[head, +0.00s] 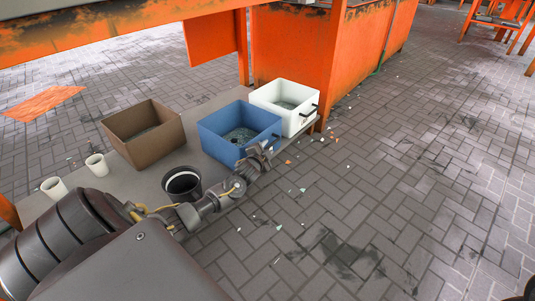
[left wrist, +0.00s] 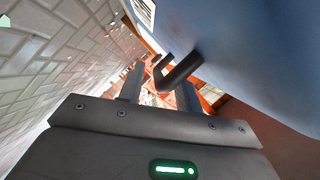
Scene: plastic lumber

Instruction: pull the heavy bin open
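Three open-topped bins stand in a row: a brown bin (head: 140,140), a blue bin (head: 225,140) and a white bin (head: 285,105). Which one is the heavy bin cannot be told by looks. The blue and white bins hold some loose material. My left gripper (head: 262,156) is at the front of the blue bin. In the left wrist view, its two fingers (left wrist: 160,88) are apart, with the dark handle (left wrist: 180,70) of the blue bin (left wrist: 235,50) reaching between them. Contact cannot be told. My right gripper is not in view.
A black pot (head: 182,184) and white cups (head: 97,165) are beside my left arm. Small scraps lie on the paved floor (head: 400,170), which is otherwise open at right.

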